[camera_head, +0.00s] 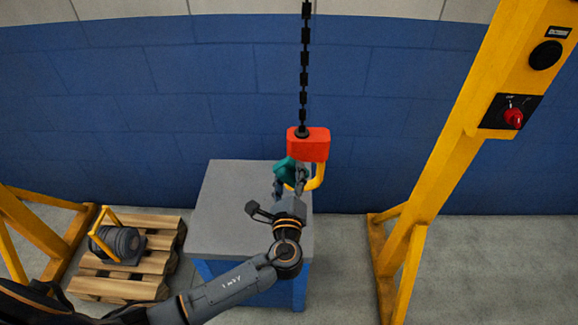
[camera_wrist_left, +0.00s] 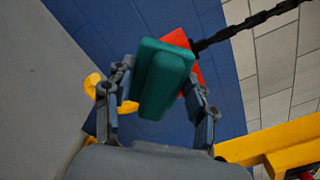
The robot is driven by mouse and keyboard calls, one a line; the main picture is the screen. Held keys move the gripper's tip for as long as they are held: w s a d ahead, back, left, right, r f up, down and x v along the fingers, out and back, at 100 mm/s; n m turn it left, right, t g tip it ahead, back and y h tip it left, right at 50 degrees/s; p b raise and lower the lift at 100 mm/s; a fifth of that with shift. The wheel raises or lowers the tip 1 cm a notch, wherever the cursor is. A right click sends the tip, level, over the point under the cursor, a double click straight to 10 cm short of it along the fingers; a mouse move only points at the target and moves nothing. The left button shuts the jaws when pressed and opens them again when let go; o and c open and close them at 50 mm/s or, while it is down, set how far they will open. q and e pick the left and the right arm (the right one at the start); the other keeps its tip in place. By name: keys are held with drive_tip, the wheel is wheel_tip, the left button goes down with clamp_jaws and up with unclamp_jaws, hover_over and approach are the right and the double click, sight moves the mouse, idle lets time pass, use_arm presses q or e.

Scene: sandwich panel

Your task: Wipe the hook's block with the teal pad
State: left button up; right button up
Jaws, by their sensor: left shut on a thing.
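The hook's red block (camera_head: 308,144) hangs from a dark chain above the right side of the grey table, with the yellow hook (camera_head: 319,178) below it. My left gripper (camera_head: 290,177) is shut on the teal pad (camera_head: 284,168), just below and left of the block. In the left wrist view the teal pad (camera_wrist_left: 163,80) sits between the fingers (camera_wrist_left: 158,95), and the red block (camera_wrist_left: 181,42) shows partly behind it. The pad hides part of the block there, and I cannot tell whether they touch. My right gripper is not in view.
The grey-topped table (camera_head: 228,200) with a blue base stands under the hook. A wooden pallet (camera_head: 120,285) with a dark motor-like machine (camera_head: 118,243) is at left. A yellow frame post (camera_head: 437,165) with a red switch (camera_head: 513,118) stands at right. The floor between the table and that post is clear.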

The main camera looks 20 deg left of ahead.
use_arm(q)
drive_tip(key=shift+s+d, duration=0.15)
drive_tip(key=shift+s, duration=0.35)
drive_tip(key=shift+p+v, duration=0.35)
drive_tip(key=shift+v, duration=1.15)
